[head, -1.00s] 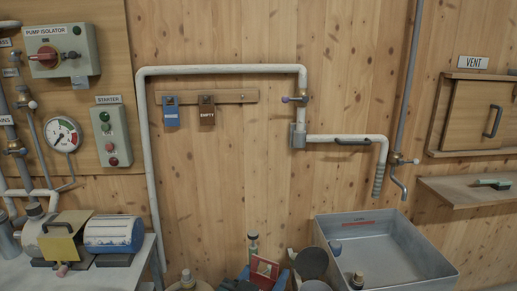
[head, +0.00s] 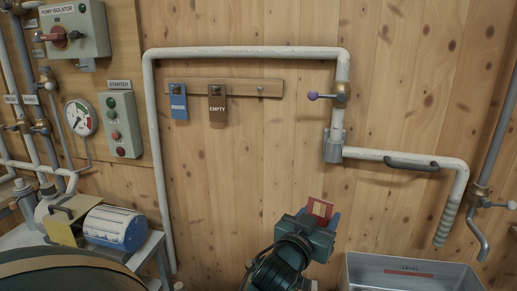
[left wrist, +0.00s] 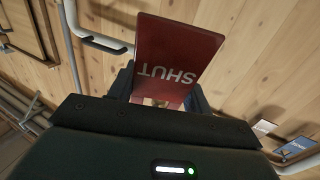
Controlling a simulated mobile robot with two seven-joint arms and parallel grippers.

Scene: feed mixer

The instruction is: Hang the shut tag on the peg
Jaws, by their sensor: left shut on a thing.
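The red shut tag (head: 320,207) is in my left gripper (head: 313,220), low in the middle of the head view, below the peg rail. In the left wrist view the tag (left wrist: 178,55) stands out beyond the jaws with SHUT upside down; my left gripper (left wrist: 160,92) is shut on its lower end. A wooden peg rail (head: 243,87) on the wall bears a blue tag (head: 178,102) and a brown EMPTY tag (head: 217,110). A bare peg (head: 260,90) shows at its right end. My right gripper is not in view.
A white pipe (head: 245,53) frames the rail above and at left. A purple-knobbed valve (head: 325,96) sits right of it. A grey LEVEL bin (head: 412,272) stands at lower right, a blue-white motor (head: 115,228) at lower left. The wall between rail and gripper is clear.

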